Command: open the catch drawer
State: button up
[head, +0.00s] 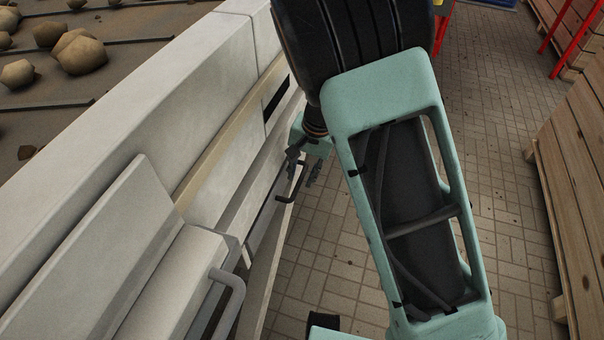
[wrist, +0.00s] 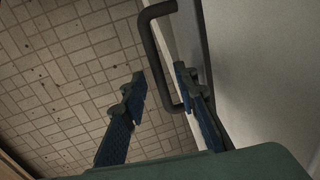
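A dark bar handle (head: 290,197) sticks out from the side of the pale machine, on what looks like a drawer front. It also shows in the wrist view as a dark U-shaped bar (wrist: 155,45) beside a pale panel (wrist: 254,70). My gripper (head: 303,166) is at this handle. In the wrist view my gripper (wrist: 160,77) is open, with one finger on each side of the bar. A gap shows between the left finger and the bar; whether the right finger touches it I cannot tell. The drawer's edges are mostly hidden in the head view.
A second, grey handle (head: 232,287) is nearer on the same machine side. Potatoes (head: 80,52) lie on the belt above. Wooden crates (head: 575,190) stand at the right. The tiled floor (head: 330,230) between is clear. My arm covers the middle of the head view.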

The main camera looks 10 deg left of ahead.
grip_shut()
dwell(0.3)
jog(key=shift+d, duration=0.1)
jog(key=s+d+b, duration=0.2)
jog(key=d+b, duration=0.4)
jog(key=d, duration=2.4)
jog(key=shift+s, duration=0.2)
jog(key=shift+d, duration=0.15)
grip_release()
